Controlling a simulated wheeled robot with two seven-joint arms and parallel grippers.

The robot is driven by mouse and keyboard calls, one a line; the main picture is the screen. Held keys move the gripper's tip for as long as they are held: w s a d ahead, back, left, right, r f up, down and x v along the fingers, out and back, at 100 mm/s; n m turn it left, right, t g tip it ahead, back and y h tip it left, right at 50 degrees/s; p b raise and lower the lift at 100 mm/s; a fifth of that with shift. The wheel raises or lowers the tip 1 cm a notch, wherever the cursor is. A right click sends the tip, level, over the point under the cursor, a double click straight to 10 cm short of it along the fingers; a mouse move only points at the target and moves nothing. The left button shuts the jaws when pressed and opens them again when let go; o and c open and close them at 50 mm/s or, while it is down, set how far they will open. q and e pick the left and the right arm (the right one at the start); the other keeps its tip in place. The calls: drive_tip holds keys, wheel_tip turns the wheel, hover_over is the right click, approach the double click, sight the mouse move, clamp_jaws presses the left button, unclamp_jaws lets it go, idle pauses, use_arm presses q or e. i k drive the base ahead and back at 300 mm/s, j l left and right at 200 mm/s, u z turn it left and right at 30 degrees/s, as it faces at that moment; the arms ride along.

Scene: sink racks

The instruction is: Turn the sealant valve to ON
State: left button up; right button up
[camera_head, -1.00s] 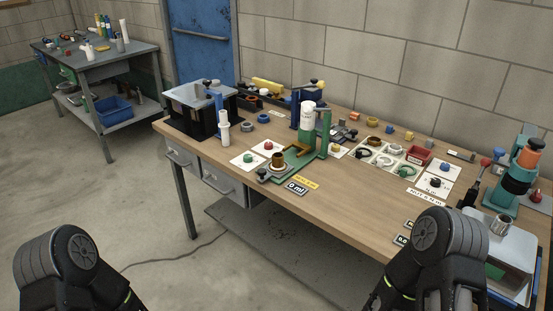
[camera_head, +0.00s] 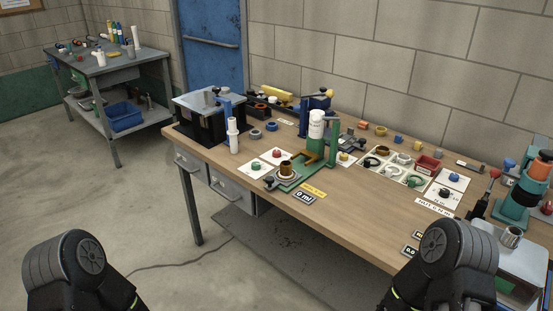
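On the wooden workbench (camera_head: 345,225) stands a green dispenser stand (camera_head: 330,145) with a white sealant cartridge (camera_head: 316,124) upright in it. A brown-gold cup (camera_head: 286,168) sits at its base, near a "0 ml" display (camera_head: 304,197). A small dark knob (camera_head: 269,182) is at the base's front left. I cannot tell which part is the sealant valve or how it is set. My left arm shows at the lower left and my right arm at the lower right. Both gripper fingertips are out of frame.
A black box with a clear lid (camera_head: 205,112) stands at the bench's left end. White cards with coloured caps (camera_head: 276,154) lie around the stand. An orange and green press (camera_head: 527,190) is at the right. A second bench (camera_head: 100,65) stands far left. The bench's front middle is clear.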

sight(276, 153)
drive_tip(key=j+z, duration=0.15)
drive_tip(key=z, duration=0.3)
drive_tip(key=i+j+z, duration=0.1)
drive_tip(key=z, duration=0.4)
drive_tip(key=j+z, duration=0.25)
drive_tip(key=z, duration=0.2)
drive_tip(key=j+z, duration=0.2)
drive_tip(key=j, duration=0.3)
drive_tip(key=k+j+z, duration=0.15)
drive_tip(key=j, duration=0.35)
drive_tip(key=j+z, duration=0.2)
drive_tip(key=j, duration=0.3)
drive_tip(key=k+j+z, duration=0.2)
drive_tip(key=j, duration=0.25)
drive_tip(key=k+j, duration=0.1)
drive_tip(key=j, duration=0.5)
drive_tip(key=k, duration=0.05)
